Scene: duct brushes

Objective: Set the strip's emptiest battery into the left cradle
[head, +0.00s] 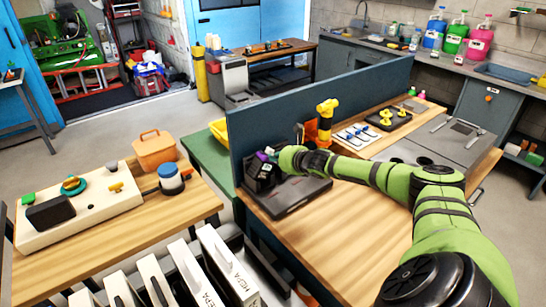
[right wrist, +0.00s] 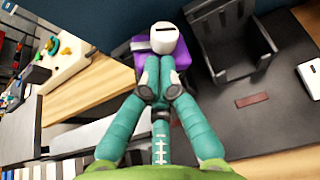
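My right gripper (head: 272,155) reaches over the dark dock (head: 302,194) beside the blue partition. In the right wrist view its teal fingers (right wrist: 158,82) are closed together on a purple block with a pale rounded end, which I take for the battery (right wrist: 180,55). The purple battery also shows in the head view (head: 262,156), above a black cradle (head: 262,174). An empty-looking black cradle (right wrist: 235,62) stands to the right of it in the wrist view. I cannot tell whether the battery touches a cradle. The strip (head: 358,135) with several pale-and-blue pieces lies farther back. My left gripper is not in view.
The blue partition (head: 320,97) rises close behind the dock. A yellow device (head: 326,112) stands near the strip. Another wooden table with a white panel (head: 105,204) and an orange box (head: 154,152) is at left. The bench front (head: 340,235) has bare wood.

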